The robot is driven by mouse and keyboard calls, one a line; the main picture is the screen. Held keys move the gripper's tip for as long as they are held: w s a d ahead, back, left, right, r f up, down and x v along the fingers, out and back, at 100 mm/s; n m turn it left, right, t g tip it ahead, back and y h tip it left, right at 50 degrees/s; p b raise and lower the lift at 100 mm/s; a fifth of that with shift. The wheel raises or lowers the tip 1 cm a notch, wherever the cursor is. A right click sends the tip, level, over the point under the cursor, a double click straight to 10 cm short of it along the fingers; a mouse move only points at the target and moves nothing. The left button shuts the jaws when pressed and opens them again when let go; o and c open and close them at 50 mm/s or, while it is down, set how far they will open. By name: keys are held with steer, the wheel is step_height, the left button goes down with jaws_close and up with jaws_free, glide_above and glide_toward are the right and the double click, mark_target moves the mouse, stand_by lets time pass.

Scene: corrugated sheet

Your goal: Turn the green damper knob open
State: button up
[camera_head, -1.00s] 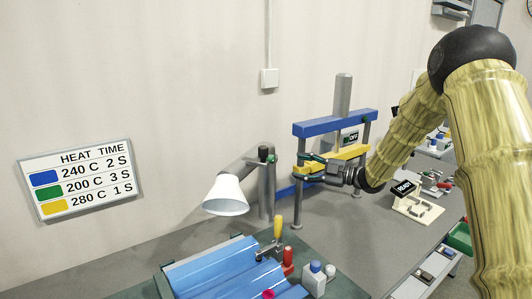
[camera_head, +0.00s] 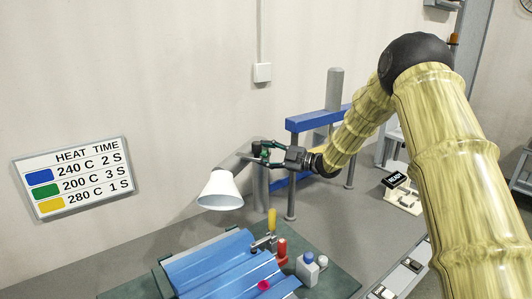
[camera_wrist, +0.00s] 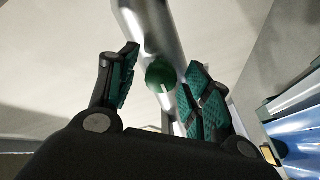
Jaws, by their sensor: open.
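The green damper knob (camera_wrist: 161,76) shows in the wrist view as a round green knob on a grey metal pipe (camera_wrist: 150,28). My gripper (camera_wrist: 160,85) is open, with one teal-padded finger left of the knob and the other right of it. Whether the pads touch the knob cannot be told. In the head view my gripper (camera_head: 264,153) is at the upper part of the grey pipe (camera_head: 261,192), behind the white lamp-shaped hood (camera_head: 220,190).
The blue press frame (camera_head: 312,122) stands just right of my gripper. Blue corrugated sheet (camera_head: 215,268), a red-handled tool (camera_head: 282,250) and a small bottle (camera_head: 307,268) are in front. A heat-time sign (camera_head: 72,177) hangs on the wall.

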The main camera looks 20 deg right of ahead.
steer(key=shift+w+f, duration=0.15)
steer(key=shift+w, duration=0.1)
steer(key=shift+s, duration=0.1)
steer(key=shift+c, duration=0.2)
steer(key=c, duration=1)
